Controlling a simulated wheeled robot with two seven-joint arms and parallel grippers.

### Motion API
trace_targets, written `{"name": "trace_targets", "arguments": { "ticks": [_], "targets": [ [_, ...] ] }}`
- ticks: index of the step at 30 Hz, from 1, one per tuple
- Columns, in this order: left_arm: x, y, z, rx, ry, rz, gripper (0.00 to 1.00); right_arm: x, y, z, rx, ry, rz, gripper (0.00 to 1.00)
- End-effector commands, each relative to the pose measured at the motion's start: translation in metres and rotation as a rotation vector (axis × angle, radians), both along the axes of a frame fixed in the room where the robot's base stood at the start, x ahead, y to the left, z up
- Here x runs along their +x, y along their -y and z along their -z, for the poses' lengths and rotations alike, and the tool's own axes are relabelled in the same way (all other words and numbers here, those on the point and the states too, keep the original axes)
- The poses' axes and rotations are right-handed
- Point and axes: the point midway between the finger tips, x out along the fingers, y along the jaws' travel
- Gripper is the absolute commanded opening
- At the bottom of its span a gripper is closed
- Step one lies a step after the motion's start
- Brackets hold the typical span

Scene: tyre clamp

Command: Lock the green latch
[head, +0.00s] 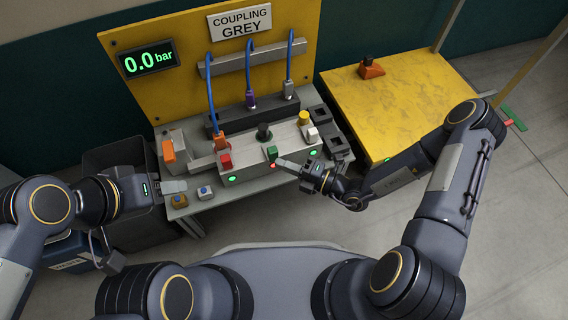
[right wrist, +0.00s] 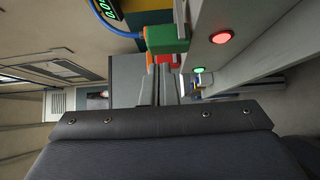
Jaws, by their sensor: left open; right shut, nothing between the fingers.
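The green latch (head: 272,152) is a small green block on the front of the grey fixture, between a red latch (head: 225,160) and a white latch (head: 312,133). A red light (head: 272,166) glows just below it. My right gripper (head: 281,162) is shut and empty, its fingertips close to the green latch and light. In the right wrist view the green latch (right wrist: 166,38) is beside the fingers (right wrist: 158,92); I cannot tell if they touch. The red light (right wrist: 220,38) shows there too. My left gripper (head: 180,187) is open and empty at the bench's left end.
Green lights (head: 232,179) glow below the other latches. Yellow (head: 180,201) and blue (head: 205,192) buttons lie near my left gripper. A yellow table (head: 400,110) stands right. The display (head: 148,60) reads 0.0 bar.

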Motion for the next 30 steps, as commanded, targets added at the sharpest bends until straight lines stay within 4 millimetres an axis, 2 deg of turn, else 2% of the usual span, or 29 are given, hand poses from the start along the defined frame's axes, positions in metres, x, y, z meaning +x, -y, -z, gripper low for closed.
{"name": "trace_targets", "arguments": {
  "ticks": [4,16,22,30],
  "targets": [
    [0.000,0.000,0.005,0.000,0.000,0.000,0.52,0.009,-0.003,0.000,0.000,0.001,-0.001,0.00],
    [0.000,0.000,0.003,0.000,0.000,0.000,0.52,0.012,-0.004,-0.001,0.001,0.000,0.000,0.00],
    [0.000,0.000,-0.006,0.000,0.000,0.000,0.52,0.034,-0.011,-0.002,0.000,0.001,0.001,0.00],
    [0.000,0.000,-0.004,0.000,0.000,0.000,0.52,0.037,-0.011,-0.001,0.002,0.002,0.004,0.00]
  ]
}}
